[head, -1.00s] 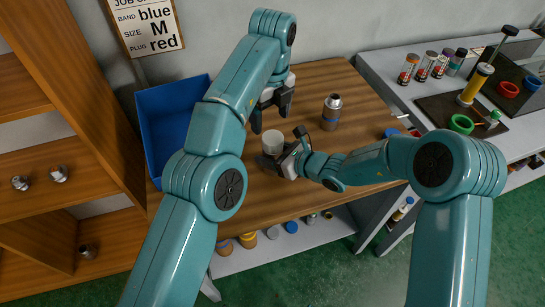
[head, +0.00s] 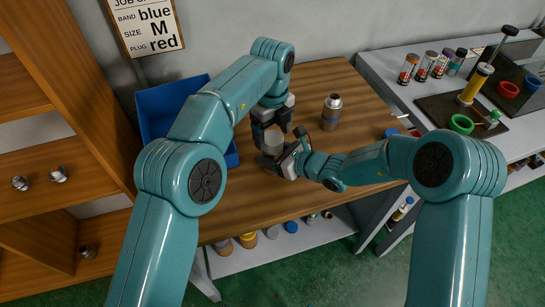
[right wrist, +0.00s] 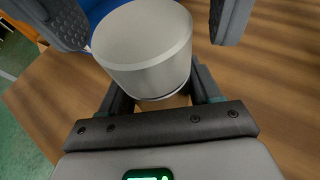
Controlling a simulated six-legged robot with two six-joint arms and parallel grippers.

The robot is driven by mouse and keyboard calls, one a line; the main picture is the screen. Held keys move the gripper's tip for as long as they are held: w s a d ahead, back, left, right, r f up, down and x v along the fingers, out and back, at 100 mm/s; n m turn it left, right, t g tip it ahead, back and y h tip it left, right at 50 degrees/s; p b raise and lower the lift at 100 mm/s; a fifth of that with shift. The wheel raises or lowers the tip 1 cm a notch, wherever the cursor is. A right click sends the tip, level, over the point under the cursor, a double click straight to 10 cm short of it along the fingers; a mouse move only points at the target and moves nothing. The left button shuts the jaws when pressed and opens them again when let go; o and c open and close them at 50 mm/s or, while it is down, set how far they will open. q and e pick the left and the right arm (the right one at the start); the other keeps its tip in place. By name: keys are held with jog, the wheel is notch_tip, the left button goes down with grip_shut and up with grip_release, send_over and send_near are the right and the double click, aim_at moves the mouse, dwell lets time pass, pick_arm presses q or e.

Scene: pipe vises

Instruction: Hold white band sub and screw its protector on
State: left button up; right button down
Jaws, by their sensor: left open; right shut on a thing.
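A pale white-grey cylinder (head: 273,143), apparently the protector, sits upright at my right gripper (head: 283,156), above the table. It fills the upper middle of the right wrist view (right wrist: 145,50). My right gripper is shut on the part under it, which I take to be the white band sub; this part is mostly hidden by the cylinder and the fingers. My left gripper (head: 272,128) is open, pointing down just above, with one finger on each side of the cylinder. Its fingers also show at the top of the right wrist view. I cannot tell whether they touch it.
A blue cap (head: 391,132) lies near the right edge. A blue bin (head: 165,105) stands at the left, partly behind my left arm. A shelf (head: 40,215) is far left.

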pick_arm(q)
jog(key=shift+f, duration=1.1)
jog(key=c, duration=1.1)
jog(key=shift+o, duration=0.2)
jog(key=m, duration=0.6)
jog(key=shift+m, duration=0.3)
jog(key=o, duration=1.2)
jog(key=shift+c, duration=0.2)
jog(key=shift+d, duration=0.1)
